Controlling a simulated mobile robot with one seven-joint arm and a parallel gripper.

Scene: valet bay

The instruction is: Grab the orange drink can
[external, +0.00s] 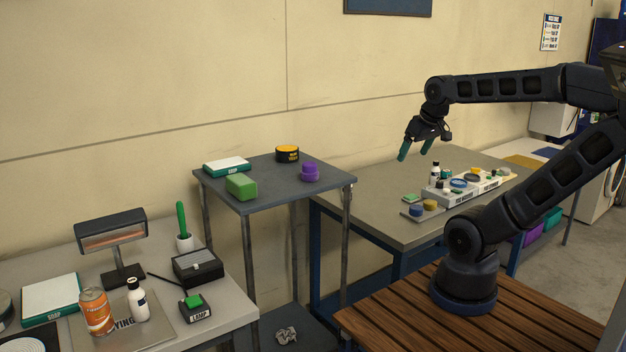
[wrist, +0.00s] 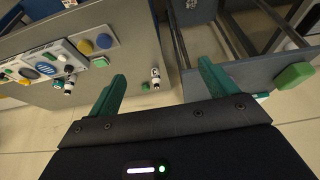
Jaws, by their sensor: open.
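The orange drink can (external: 97,312) stands upright on the pale table at the lower left of the external view. A small white bottle (external: 138,299) stands close to its right. The can does not show in the wrist view. My gripper (external: 415,152) is raised above the far workbench, well to the right of the can. Its green fingers are apart and empty, and they also show in the wrist view (wrist: 160,85).
A raised grey table (external: 270,183) stands between, holding a green block (external: 241,187), a purple item (external: 309,172) and a yellow-black tin (external: 287,154). The workbench (external: 375,208) holds several small items.

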